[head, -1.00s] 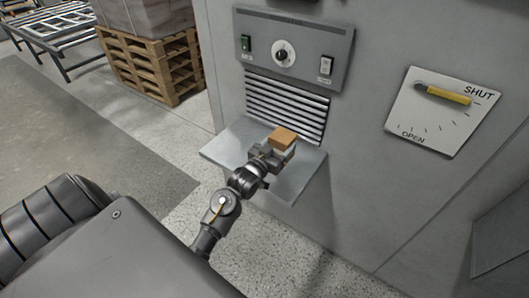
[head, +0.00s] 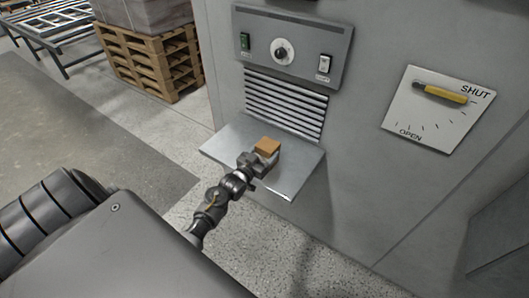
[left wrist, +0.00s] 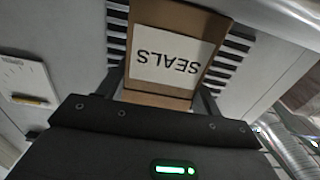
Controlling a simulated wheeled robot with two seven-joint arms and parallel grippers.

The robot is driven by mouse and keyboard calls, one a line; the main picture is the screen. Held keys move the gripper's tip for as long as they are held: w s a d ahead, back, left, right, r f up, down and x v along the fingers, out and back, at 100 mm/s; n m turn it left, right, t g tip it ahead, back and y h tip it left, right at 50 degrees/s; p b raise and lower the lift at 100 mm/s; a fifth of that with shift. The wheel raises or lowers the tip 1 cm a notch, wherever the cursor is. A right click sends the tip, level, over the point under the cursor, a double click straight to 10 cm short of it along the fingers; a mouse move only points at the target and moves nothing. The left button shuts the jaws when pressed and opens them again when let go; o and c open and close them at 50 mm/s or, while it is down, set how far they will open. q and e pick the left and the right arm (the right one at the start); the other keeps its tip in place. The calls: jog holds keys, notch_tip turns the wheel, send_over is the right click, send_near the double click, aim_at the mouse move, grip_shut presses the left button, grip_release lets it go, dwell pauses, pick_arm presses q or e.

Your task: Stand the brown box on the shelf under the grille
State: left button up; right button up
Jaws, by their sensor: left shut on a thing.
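The brown box (head: 267,145) is over the grey metal shelf (head: 226,142) that juts from the wall under the slatted grille (head: 285,106). My left gripper (head: 264,160) is shut on the box. In the left wrist view the box (left wrist: 148,99) sits between the fingers, its white "SEALS" label upside down in the picture, with grille slats (left wrist: 232,50) on both sides. In the head view the gripper partly hides the box's lower part, and I cannot tell if it touches the shelf. My right gripper is not in view.
A control panel (head: 290,45) with a knob and switches is above the grille. To its right is a SHUT/OPEN plate (head: 437,110) with a yellow handle. Much of the shelf around the box is bare.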

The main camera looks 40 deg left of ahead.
pick_arm(q)
jog(key=shift+r, duration=0.1)
jog(key=o, duration=1.2)
jog(key=shift+f, duration=0.2)
jog(key=shift+r, duration=0.1)
jog(key=shift+s, duration=0.2)
jog(key=shift+s+d+b, duration=0.15)
jog(key=shift+s+b, duration=0.9)
jog(key=shift+s, duration=4.8)
